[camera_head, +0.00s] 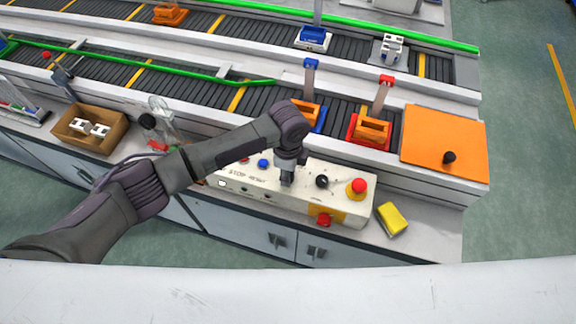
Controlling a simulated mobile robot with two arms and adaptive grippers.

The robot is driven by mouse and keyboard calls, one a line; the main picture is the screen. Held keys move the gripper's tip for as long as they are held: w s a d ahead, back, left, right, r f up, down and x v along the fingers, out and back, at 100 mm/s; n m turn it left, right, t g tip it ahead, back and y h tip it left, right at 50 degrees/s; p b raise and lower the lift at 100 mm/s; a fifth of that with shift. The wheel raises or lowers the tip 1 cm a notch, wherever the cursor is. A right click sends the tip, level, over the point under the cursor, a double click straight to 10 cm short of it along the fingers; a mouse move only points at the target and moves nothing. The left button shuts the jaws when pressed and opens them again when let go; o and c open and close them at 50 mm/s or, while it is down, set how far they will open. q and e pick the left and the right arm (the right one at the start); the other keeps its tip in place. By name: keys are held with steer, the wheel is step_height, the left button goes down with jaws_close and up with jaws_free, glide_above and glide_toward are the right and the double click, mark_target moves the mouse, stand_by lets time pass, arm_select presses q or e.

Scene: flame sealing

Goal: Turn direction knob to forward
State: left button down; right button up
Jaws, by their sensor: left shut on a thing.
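A white control box (338,205) stands on the bench in front of the conveyor. My left gripper (287,180) points down onto the middle of its top face and is shut on a small knob there. The fingers hide that knob, so its setting cannot be read. A black round knob (322,181) is free just to the right of the gripper. A red mushroom button (357,186) on a yellow base is at the right end. A blue button (263,163) lies to the left of the gripper. My right gripper is not in view.
Behind the box are orange blocks in a blue tray (320,127) and a red tray (355,142). An orange plate (445,130) with a black knob is at the right. A yellow sponge-like block (392,218) lies beside the box. A cardboard box (75,145) stands at the left.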

arm_select(q)
steer(key=shift+n+p, duration=1.45)
steer(key=shift+n, duration=0.65)
steer(key=c, duration=0.8)
jaws_free()
steer(key=shift+o, duration=0.2)
steer(key=shift+r, duration=0.1)
step_height(320, 180, up, 12)
